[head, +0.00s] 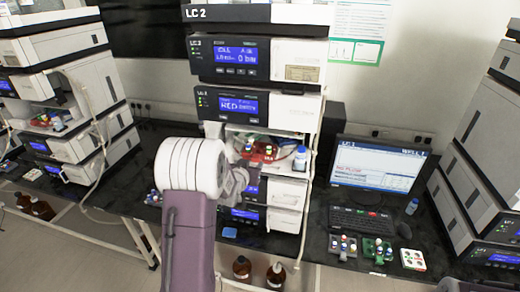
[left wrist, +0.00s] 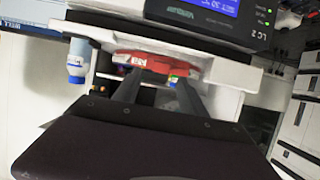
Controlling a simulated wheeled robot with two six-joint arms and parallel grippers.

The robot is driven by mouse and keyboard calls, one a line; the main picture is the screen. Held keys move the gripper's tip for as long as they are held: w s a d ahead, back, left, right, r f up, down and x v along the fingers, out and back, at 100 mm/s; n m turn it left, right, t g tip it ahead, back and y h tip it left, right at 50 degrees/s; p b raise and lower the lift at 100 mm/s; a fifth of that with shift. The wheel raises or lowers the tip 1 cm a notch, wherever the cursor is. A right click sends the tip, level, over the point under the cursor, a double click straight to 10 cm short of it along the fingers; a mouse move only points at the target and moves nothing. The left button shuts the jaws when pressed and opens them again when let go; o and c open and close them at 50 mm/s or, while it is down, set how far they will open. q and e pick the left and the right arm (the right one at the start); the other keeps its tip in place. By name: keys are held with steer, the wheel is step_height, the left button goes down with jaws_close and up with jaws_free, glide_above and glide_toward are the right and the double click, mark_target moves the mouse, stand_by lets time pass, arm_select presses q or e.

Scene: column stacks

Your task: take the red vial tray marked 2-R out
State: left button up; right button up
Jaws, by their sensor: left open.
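The red vial tray (head: 264,152) sits in the open bay of the middle LC 2 stack (head: 240,102), with coloured vial caps on it. In the left wrist view, which is upside down, the red tray (left wrist: 150,62) shows a white label too small to read surely. My left gripper (head: 240,180) is in front of the bay, partly hidden by its own wrist. In the left wrist view my left gripper (left wrist: 156,84) has its two fingers apart, pointing at the tray's front edge; I cannot tell whether they touch it. My right gripper is not in view.
A blue-capped white bottle (head: 300,158) stands right of the tray in the bay. A monitor (head: 375,168), keyboard (head: 360,220) and further vial trays, including a green one (head: 377,250), are on the dark bench at right. Brown bottles (head: 275,274) stand below.

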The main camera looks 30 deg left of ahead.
mark_target(255, 160)
arm_select(q)
steer(key=shift+x, duration=1.2)
steer(key=shift+w+a+r+p, duration=0.1)
steer(key=shift+w+a+p, duration=0.3)
steer(key=shift+p, duration=0.85)
steer(key=x, duration=0.3)
steer(key=shift+w+d+f+p, duration=0.1)
steer(key=shift+w+f+p, duration=0.15)
steer(key=shift+f+p, duration=0.1)
steer(key=shift+s+d+r, duration=0.1)
steer(key=shift+s, duration=0.05)
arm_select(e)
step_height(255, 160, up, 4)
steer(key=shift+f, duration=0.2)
arm_select(q)
jaws_close()
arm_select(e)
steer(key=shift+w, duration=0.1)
